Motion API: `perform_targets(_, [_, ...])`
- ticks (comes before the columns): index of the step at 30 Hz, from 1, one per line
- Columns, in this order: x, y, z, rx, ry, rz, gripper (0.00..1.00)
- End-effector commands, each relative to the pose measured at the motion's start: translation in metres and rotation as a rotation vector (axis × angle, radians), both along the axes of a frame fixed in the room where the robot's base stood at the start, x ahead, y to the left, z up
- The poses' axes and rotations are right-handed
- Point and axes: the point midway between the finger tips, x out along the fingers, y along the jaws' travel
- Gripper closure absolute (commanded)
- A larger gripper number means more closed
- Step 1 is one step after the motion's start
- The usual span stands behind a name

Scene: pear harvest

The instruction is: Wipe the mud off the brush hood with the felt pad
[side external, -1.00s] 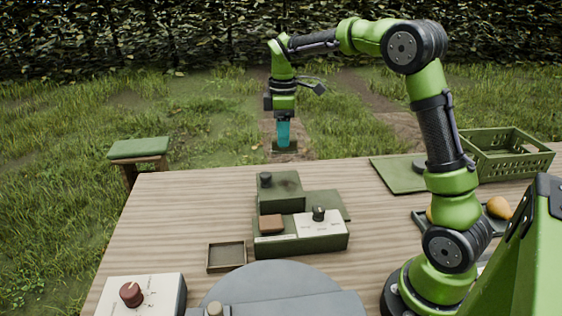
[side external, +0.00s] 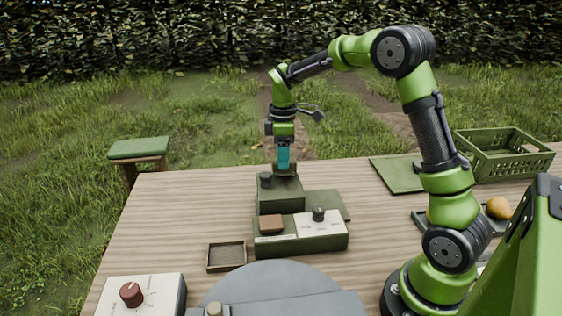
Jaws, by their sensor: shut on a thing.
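The brush hood (side external: 280,201) is the raised green box at the back of the green unit on the table. My gripper (side external: 284,160) points straight down at its back edge, with teal at its lower end. It is shut on a small dark block, which I take as the felt pad (side external: 286,170). The pad is at or just above the hood's top, towards the back; I cannot tell whether it touches. The mud is a dark smudge on the hood top, hard to make out now beside the pad.
A dark knob (side external: 265,180) stands on the hood's left. In front are a brown block (side external: 271,224) and a white panel with a dial (side external: 319,214). An empty square tray (side external: 226,257) lies front left. A green crate (side external: 502,156) stands back right.

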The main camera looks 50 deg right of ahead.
Motion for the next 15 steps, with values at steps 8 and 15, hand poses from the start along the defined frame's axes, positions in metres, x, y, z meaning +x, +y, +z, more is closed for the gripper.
perform_targets(8, [-0.012, 0.013, -0.015, -0.001, -0.001, 0.002, 0.81])
perform_targets(15, [-0.028, 0.029, -0.015, 0.0, 0.0, 0.002, 0.81])
